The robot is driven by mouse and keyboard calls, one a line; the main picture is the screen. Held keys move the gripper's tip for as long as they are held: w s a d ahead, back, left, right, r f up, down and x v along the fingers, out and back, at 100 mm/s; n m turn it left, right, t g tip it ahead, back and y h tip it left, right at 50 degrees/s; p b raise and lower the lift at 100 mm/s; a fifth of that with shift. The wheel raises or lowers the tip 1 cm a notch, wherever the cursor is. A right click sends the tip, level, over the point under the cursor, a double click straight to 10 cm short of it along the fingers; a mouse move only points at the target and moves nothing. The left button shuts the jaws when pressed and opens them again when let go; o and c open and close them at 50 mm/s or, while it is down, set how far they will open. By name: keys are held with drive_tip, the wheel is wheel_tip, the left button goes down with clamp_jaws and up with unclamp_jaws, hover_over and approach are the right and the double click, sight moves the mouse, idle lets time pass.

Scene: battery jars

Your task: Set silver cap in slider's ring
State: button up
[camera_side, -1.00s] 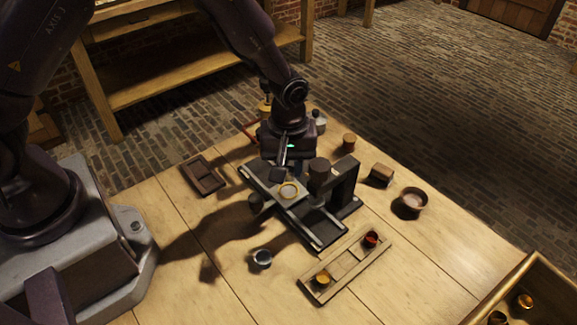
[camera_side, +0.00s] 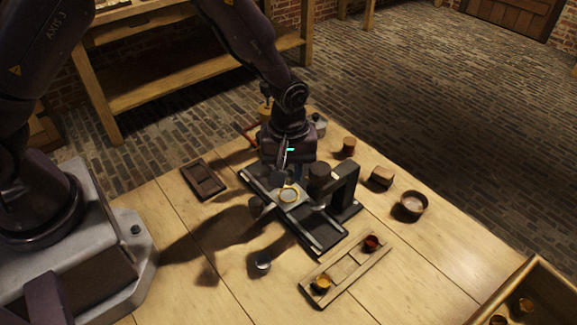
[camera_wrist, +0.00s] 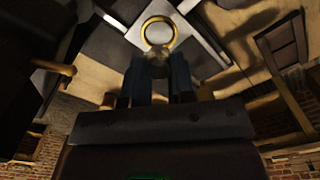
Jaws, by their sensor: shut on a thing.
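The silver cap (camera_side: 263,261) lies on the table in front of the dark fixture, apart from it and partly in shadow. The slider (camera_side: 297,203) is a light plate on the fixture's rails. Its gold-rimmed ring (camera_side: 289,194) looks empty; it also shows in the wrist view (camera_wrist: 158,31). My gripper (camera_side: 280,181) is low over the slider, beside the ring. In the wrist view, its fingers close on a small rounded grey knob (camera_wrist: 158,62) next to the ring, which looks like the slider's knob. The fingers hide much of the knob.
A dark press arm (camera_side: 345,187) with a round head stands right of the ring. A wooden tray (camera_side: 347,270) holds a yellow cap (camera_side: 321,284) and a red cap (camera_side: 371,243). A round bowl (camera_side: 411,203) and a dark tray (camera_side: 204,181) flank the fixture.

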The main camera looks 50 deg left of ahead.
drive_tip(key=shift+f, duration=1.1)
drive_tip(key=o, duration=0.6)
wheel_tip(320, 180, up, 11)
idle(1.1)
